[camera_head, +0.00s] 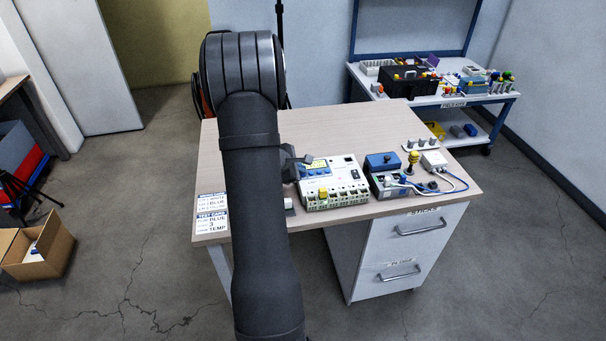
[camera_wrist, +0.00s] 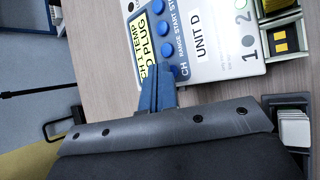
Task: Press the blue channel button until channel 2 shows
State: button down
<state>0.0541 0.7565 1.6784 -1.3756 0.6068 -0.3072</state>
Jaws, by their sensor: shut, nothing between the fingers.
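The white instrument (camera_head: 345,178), labelled UNIT D, stands on the table. It also shows in the wrist view (camera_wrist: 215,50). Its yellow display (camera_wrist: 145,42) reads CH 1 TEMP and NO PLUG. Several blue buttons run beside the display, labelled CH, RANGE, START and one cut off. The blue CH button (camera_wrist: 174,71) is the one nearest my fingers. My gripper (camera_wrist: 158,84) is shut and empty, its blue fingertips at the unit's edge by the CH end of the display. I cannot tell whether they touch it. My arm hides part of the unit's left side in the head view (camera_head: 305,160).
Right of the unit are a blue-topped box (camera_head: 382,162), a yellow-knobbed plunger (camera_head: 413,160) and a white box with cables (camera_head: 434,160). Printed cards (camera_head: 211,218) lie at the table's front left. The table behind the unit is clear.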

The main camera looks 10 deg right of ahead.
jog(key=shift+f, duration=0.2)
dwell(0.5)
jog(key=shift+r, duration=0.8)
jog(key=shift+r, duration=0.1)
jog(key=shift+r, duration=2.4)
jog(key=shift+f, duration=0.15)
notch_tip(320, 180, up, 4)
jog(key=shift+r, duration=0.1)
